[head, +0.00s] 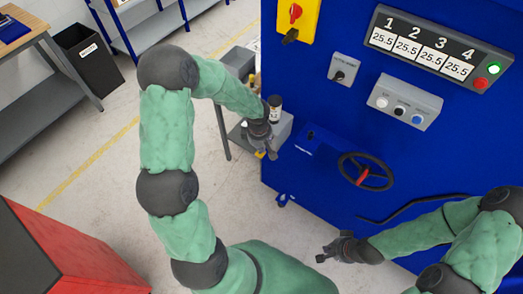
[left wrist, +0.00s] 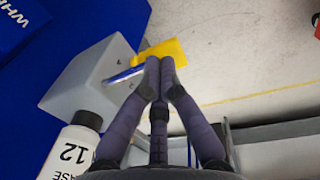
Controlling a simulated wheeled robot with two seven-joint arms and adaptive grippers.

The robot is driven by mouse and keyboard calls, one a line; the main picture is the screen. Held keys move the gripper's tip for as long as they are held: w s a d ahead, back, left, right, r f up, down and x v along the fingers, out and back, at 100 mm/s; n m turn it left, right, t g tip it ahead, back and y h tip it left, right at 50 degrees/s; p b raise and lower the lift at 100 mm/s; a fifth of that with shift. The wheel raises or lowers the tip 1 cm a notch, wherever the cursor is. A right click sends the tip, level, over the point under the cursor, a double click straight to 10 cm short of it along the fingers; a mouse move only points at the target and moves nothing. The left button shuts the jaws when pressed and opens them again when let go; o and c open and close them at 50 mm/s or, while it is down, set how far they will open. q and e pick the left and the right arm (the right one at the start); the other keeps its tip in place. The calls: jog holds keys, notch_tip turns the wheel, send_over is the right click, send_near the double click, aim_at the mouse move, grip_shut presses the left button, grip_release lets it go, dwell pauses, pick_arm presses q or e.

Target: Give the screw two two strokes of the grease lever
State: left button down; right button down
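A grey grease pump box (left wrist: 92,80) is fixed beside the blue machine in the left wrist view. A thin metal lever rod (left wrist: 124,75) runs from it toward a yellow piece (left wrist: 165,50). My left gripper (head: 266,153) is down at the machine's left side. In the left wrist view its fingertips (left wrist: 160,70) are together in front of the yellow piece, which they partly hide. I cannot tell whether they touch it. A white bottle (left wrist: 68,152) with a black cap, marked 12, stands beside the box. My right gripper (head: 335,249) is open and empty, low in front of the machine.
The blue machine (head: 325,110) carries a black handwheel (head: 365,171), a button box (head: 404,101) and a display (head: 436,47) reading 25.5 under 1 to 4. A red cabinet (head: 60,255) stands lower left. A black bin (head: 88,66) stands upper left. The floor between is clear.

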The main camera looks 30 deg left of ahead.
pick_arm(q)
jog(key=shift+s+f+t+b, duration=0.15)
jog(key=shift+f+t+b, duration=0.5)
jog(key=shift+b, duration=1.95)
jog(key=shift+s+f+t+b, duration=0.2)
jog(key=shift+f+b, duration=0.75)
jog(key=shift+b, duration=1.6)
jog(key=shift+r+p, duration=0.3)
jog(key=shift+w+r, duration=0.1)
jog(key=shift+r, duration=0.05)
jog(key=shift+r+p, duration=0.3)
jog(key=shift+r, duration=0.3)
jog(key=shift+a+r+p, duration=0.1)
jog(key=shift+r+p, duration=0.35)
jog(key=shift+r, duration=0.2)
jog(key=p+v, duration=0.2)
jog(key=v, duration=0.2)
jog(key=shift+r, duration=0.2)
jog(key=p+v, duration=0.2)
jog(key=v, duration=0.6)
jog(key=shift+w+r, duration=0.2)
